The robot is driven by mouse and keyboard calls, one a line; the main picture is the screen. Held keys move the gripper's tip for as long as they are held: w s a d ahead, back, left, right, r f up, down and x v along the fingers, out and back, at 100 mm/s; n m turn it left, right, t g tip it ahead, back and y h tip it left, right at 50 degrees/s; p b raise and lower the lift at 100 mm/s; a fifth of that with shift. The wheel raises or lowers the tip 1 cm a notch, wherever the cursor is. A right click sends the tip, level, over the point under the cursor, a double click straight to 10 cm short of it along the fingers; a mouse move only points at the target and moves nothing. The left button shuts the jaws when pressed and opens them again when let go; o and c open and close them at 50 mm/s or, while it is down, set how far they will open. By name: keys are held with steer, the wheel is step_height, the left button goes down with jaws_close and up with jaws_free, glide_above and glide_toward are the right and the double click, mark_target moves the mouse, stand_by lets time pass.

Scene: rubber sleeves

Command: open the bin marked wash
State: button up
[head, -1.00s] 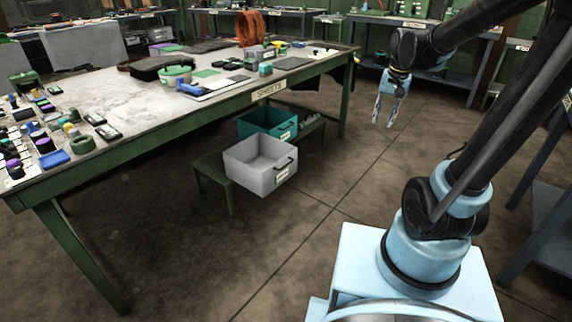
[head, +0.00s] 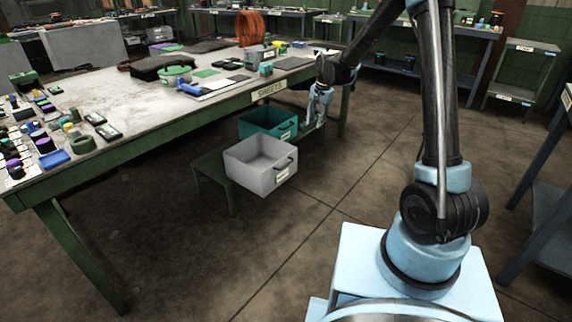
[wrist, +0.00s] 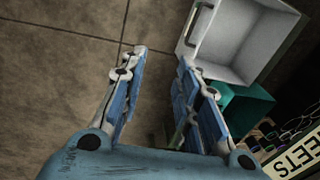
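A grey open-topped bin (head: 250,178) with a dark front handle and a small label stands on the low green shelf below the table. It sits further out than the teal bin (head: 262,122) beside it. Their labels are too small to read. My gripper (head: 312,124) is to the right of the teal bin, apart from the grey bin's handle. In the wrist view my gripper (wrist: 162,58) is open, with only floor between its fingers. The grey bin (wrist: 235,45) and its handle (wrist: 193,25) show there to the right, with the teal bin (wrist: 243,108) below it.
The long worktable (head: 120,85), with a SHEETS sign (head: 269,90) on its edge, stands above the shelf (head: 208,170). Tools and coloured items crowd its top. Several small items show beyond the teal bin (wrist: 290,135). The floor in front is clear.

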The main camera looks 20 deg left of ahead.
glide_toward(286, 165)
steer(key=shift+m, duration=0.4)
steer(key=f, duration=0.5)
steer(key=w+a+f, duration=0.1)
steer(key=f, duration=0.1)
steer(key=shift+a+f, duration=0.1)
steer(key=shift+f, duration=0.3)
jaws_close()
